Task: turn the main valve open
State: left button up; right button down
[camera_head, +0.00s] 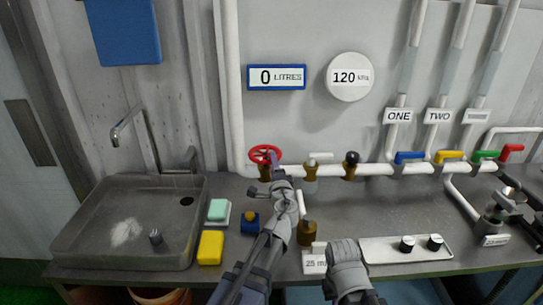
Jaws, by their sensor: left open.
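A red handwheel (265,154) sits on a brass valve body at the left end of the white wall pipe. I take it for the main valve, though no label on it can be read. My left gripper (274,162) is open and reaches up to the right side of the wheel, partly covering the valve body below. Whether its fingers touch the wheel I cannot tell. A grey link of my right arm (346,262) shows at the bottom middle; its gripper is not visible.
A sink (130,222) stands left, with a yellow sponge (210,248) beside it. A white tray (405,249) lies at front right. Blue (409,157), yellow (448,155), green (486,155) and red levers (511,151) line the pipe. The gauge (276,77) reads 0 litres.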

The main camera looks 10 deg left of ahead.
aim_at(270, 150)
pick_arm(q)
jog(key=shift+w, duration=0.1)
jog(key=x, duration=0.7)
jog(key=shift+w, duration=0.35)
grip_shut()
dwell(0.5)
